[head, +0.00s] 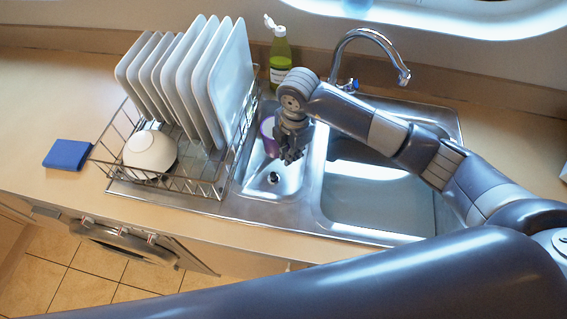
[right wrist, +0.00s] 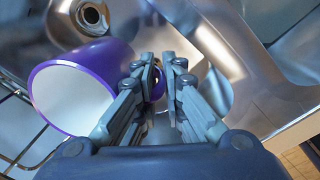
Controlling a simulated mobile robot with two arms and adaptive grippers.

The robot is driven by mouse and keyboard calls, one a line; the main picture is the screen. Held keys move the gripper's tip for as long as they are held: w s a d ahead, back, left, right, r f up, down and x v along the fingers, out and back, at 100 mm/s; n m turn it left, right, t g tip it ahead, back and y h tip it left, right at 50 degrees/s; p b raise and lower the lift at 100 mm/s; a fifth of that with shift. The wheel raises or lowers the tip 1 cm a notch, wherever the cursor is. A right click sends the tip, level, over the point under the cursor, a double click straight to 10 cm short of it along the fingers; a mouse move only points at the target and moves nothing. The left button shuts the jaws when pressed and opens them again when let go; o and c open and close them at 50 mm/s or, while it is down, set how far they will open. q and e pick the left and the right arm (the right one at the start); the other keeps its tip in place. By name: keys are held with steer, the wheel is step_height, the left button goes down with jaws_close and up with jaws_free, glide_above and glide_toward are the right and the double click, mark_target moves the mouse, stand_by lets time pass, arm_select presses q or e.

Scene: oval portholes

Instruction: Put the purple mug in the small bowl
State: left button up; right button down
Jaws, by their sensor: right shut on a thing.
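The purple mug (head: 267,136) is at the small left basin of the sink, partly hidden behind my right gripper (head: 291,153). In the right wrist view the mug (right wrist: 112,54) lies left of the fingers, its white inside facing left. The right gripper (right wrist: 161,68) is shut on the mug, with a purple part of it, seemingly the handle, between the fingers. A small white bowl (head: 150,152) sits in the front left of the dish rack; I cannot tell how it is tilted. My left gripper is not in view.
The wire dish rack (head: 196,187) holds several upright white plates (head: 205,80) between the sink and the counter's left part. A green bottle (head: 280,55) and a faucet (head: 372,40) stand behind the sink. A blue sponge (head: 68,154) lies left of the rack.

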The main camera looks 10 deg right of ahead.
step_height(320, 180, down, 8)
steer(key=shift+r+p, duration=0.1)
steer(key=shift+p, duration=0.75)
steer(key=c, duration=1.7)
jaws_free()
